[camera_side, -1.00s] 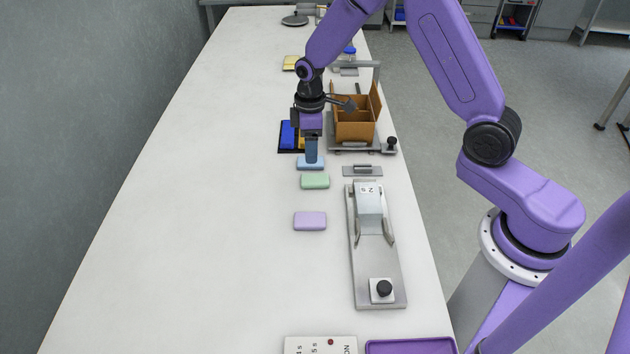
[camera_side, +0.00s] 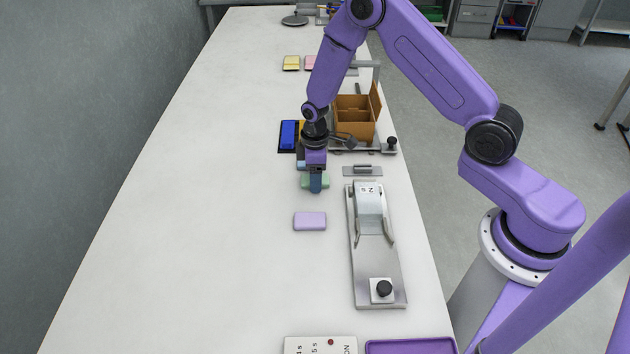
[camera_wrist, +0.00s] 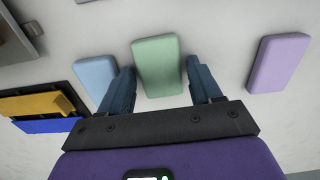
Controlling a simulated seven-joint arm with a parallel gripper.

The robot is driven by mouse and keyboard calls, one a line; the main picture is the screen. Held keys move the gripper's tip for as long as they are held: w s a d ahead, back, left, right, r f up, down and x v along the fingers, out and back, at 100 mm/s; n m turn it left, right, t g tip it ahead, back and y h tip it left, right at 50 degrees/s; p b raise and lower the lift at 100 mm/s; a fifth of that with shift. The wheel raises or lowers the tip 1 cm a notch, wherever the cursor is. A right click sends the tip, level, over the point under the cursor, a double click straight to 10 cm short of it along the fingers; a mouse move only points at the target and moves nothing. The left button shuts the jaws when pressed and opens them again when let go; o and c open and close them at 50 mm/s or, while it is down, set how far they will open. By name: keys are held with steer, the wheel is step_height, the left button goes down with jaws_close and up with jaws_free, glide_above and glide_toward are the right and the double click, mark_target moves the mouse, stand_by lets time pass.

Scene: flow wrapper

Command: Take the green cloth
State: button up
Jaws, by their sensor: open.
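The green cloth (camera_wrist: 158,62) is a folded, rounded block lying on the white table. In the wrist view it lies between the two fingers of my gripper (camera_wrist: 163,88), with a gap visible on the right side. In the side view the green cloth (camera_side: 325,182) is partly hidden behind my gripper (camera_side: 315,188), which is down over it. My gripper is open. Whether the left finger touches the cloth cannot be told.
A blue cloth (camera_wrist: 97,80) lies close beside the left finger. A lilac cloth (camera_side: 310,221) lies nearer the camera with clear table around it. A metal sealing device (camera_side: 375,250) and a cardboard box (camera_side: 355,128) stand to the right. A dark tray (camera_side: 283,140) holds blue and yellow pieces.

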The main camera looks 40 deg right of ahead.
steer(key=c, duration=0.8)
steer(key=shift+r, duration=0.15)
